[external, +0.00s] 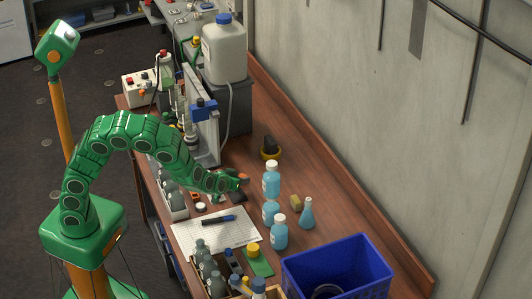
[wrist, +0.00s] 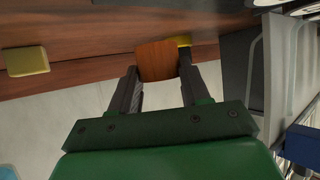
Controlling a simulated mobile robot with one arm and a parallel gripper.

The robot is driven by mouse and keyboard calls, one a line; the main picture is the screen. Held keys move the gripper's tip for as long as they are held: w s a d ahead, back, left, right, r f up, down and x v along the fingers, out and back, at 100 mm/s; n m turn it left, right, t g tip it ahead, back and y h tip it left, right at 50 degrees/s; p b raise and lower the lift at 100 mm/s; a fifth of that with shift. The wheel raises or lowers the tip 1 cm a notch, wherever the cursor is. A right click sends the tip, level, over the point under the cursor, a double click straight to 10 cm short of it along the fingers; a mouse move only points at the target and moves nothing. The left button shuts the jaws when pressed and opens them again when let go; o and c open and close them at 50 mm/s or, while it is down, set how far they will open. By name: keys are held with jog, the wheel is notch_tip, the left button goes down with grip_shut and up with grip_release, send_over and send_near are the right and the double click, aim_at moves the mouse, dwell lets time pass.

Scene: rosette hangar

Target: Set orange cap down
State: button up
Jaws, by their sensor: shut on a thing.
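In the external view only a small orange bit of the cap (external: 244,177) shows at the fingertips. The cap appears to be held above the bench, but its exact height is unclear.
Blue bottles (external: 279,236) and a conical flask (external: 307,216) stand close to the right. A yellow block (external: 267,203) lies among them. A white sheet (external: 205,238) with a marker lies in front. A blue crate (external: 340,270) is front right.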

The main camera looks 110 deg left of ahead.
aim_at(240, 194)
jog(key=shift+f, duration=1.95)
jog(key=shift+f, duration=0.15)
jog(key=o, duration=1)
jog(key=v, duration=1.2)
jog(key=shift+w+d, duration=0.1)
